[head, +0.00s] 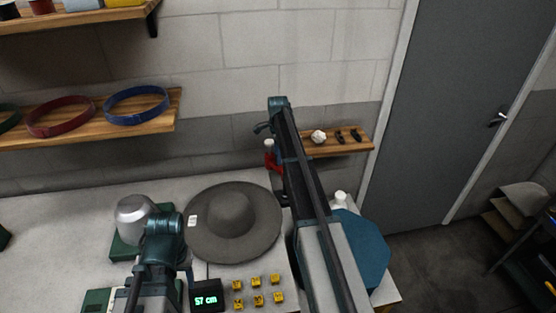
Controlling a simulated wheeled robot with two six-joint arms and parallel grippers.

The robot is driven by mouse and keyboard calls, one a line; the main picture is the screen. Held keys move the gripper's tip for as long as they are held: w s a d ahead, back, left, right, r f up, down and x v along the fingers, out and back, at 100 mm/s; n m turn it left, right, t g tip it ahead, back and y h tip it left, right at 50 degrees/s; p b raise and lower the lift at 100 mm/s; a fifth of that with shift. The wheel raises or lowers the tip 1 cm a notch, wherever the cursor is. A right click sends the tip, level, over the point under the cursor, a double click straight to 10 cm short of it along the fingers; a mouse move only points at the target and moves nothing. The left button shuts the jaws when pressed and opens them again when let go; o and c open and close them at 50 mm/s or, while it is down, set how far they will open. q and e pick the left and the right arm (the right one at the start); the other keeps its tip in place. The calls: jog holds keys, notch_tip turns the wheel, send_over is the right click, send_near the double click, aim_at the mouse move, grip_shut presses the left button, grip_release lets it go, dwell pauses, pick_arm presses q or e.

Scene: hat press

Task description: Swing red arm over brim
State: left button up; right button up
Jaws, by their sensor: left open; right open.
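A grey wide-brimmed hat (232,213) lies on the bench with its crown up and a small white tag on the left of its brim. A red part with a white top (270,161) stands behind the hat's right edge, partly hidden by my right arm. I cannot tell whether it is the red arm, and no other red arm shows near the brim. My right arm reaches up along the hat's right side. My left arm stands at the brim's lower left. Neither gripper's fingers can be made out; my own arm links hide them.
A silver dome on a green base (134,210) stands left of the hat. In front are a display reading 57 cm (206,299) and several yellow blocks (257,290). A blue octagonal piece (366,246) lies at the right. Shelves (150,118) hold coloured bands on the wall.

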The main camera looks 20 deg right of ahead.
grip_shut()
dwell(1.4)
